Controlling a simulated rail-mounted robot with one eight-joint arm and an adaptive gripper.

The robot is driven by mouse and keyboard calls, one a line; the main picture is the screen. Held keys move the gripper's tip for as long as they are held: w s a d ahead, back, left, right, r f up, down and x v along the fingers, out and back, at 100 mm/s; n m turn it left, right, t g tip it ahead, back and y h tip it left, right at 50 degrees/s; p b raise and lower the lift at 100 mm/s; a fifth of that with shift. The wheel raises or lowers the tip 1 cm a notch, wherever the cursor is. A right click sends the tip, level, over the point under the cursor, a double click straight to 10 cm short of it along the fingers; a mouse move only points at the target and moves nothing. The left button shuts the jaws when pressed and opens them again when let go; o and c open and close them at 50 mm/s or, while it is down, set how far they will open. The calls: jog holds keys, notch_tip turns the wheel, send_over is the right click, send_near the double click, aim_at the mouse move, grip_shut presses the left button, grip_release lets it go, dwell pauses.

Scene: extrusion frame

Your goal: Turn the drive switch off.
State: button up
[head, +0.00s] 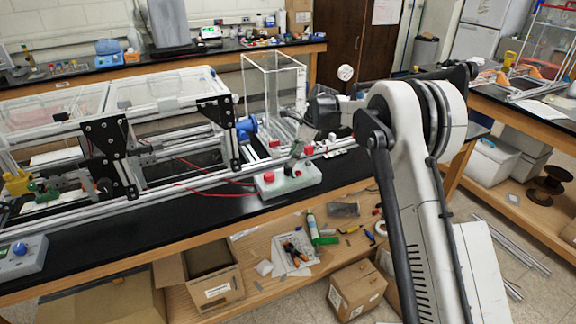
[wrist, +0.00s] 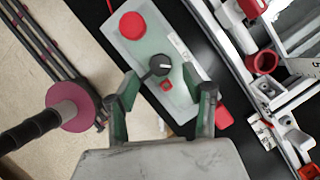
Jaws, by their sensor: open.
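In the wrist view the box (wrist: 182,105) carries a large round red button (wrist: 132,25), a black rotary knob (wrist: 157,68) with a white mark, and a small red square (wrist: 167,85). The knob looks like the drive switch; I cannot read its label. My gripper (wrist: 159,74) is open above the box, its green-lined fingers on either side of the knob. In the head view my gripper (head: 296,155) partly hides the box top.
An extrusion frame (head: 115,140) with black plates stands along the bench, close behind the box. A clear enclosure (head: 273,90) is further back. A second box with a blue button (head: 20,250) sits at the far left. Red cables (head: 205,192) run left of the control box.

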aim_at(290, 171)
jog(key=shift+p+x, duration=0.35)
jog(key=shift+x, duration=2.25)
jog(key=shift+c, duration=0.4)
grip_shut()
